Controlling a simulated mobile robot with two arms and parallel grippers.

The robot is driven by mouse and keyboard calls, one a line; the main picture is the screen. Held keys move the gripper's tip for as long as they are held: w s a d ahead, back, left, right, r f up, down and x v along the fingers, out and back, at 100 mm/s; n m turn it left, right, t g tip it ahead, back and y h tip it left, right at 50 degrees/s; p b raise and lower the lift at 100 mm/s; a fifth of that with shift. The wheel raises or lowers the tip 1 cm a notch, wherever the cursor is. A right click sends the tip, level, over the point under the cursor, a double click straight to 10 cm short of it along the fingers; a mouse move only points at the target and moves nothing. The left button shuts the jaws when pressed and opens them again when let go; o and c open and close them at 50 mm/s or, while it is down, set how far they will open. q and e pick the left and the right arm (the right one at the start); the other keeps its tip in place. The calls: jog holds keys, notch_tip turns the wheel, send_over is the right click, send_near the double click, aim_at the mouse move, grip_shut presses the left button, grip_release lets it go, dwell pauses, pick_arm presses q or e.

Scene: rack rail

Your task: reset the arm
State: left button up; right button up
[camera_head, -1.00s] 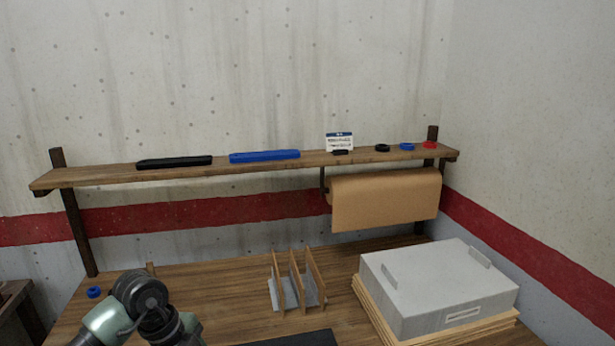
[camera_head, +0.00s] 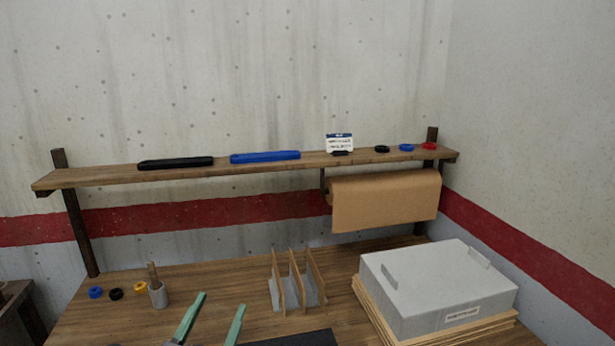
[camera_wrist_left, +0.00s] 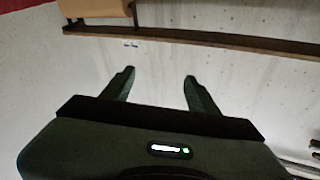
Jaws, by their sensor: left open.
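My left gripper (camera_head: 213,319) shows at the bottom of the head view, its two green fingers apart with nothing between them. It is above the front of the wooden table (camera_head: 220,280), left of the divider rack. In the left wrist view the same gripper (camera_wrist_left: 160,76) shows two dark green fingers spread apart and empty, with the pale wall beyond. The rest of the left arm is out of the head view. My right gripper is not in either view.
A shelf (camera_head: 210,170) holds black and blue bars and several rings. A paper roll (camera_head: 385,200) hangs below. On the table are a divider rack (camera_head: 297,285), a grey box (camera_head: 440,285), a cup (camera_head: 158,295) and small rings (camera_head: 116,294). The back middle is clear.

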pick_arm(q)
jog(key=s+a+f+n+g+y, duration=0.2)
jog(key=s+a+f+g+y, duration=0.15)
jog(key=f, duration=0.45)
jog(key=s+a+f+n+g+y, duration=0.2)
jog(key=s+a+f+g, duration=0.25)
jog(key=f, duration=0.35)
jog(key=s+d+f+m+g+h, duration=0.15)
jog(key=s+f+g, duration=0.35)
jog(key=s, duration=0.5)
jog(key=s+d+f+g+h, duration=0.15)
jog(key=s+f+g, duration=0.25)
jog(key=s+f, duration=0.4)
jog(key=s+f+g, duration=0.1)
jog(key=s+f, duration=0.2)
jog(key=f, duration=2.3)
jog(key=s+a+f+g+y+b, duration=0.1)
jog(key=s+a+f, duration=0.1)
jog(key=s+f, duration=1.3)
jog(key=shift+s+a+f, duration=0.2)
jog(key=shift+s+a, duration=0.05)
jog(key=shift+s, duration=0.55)
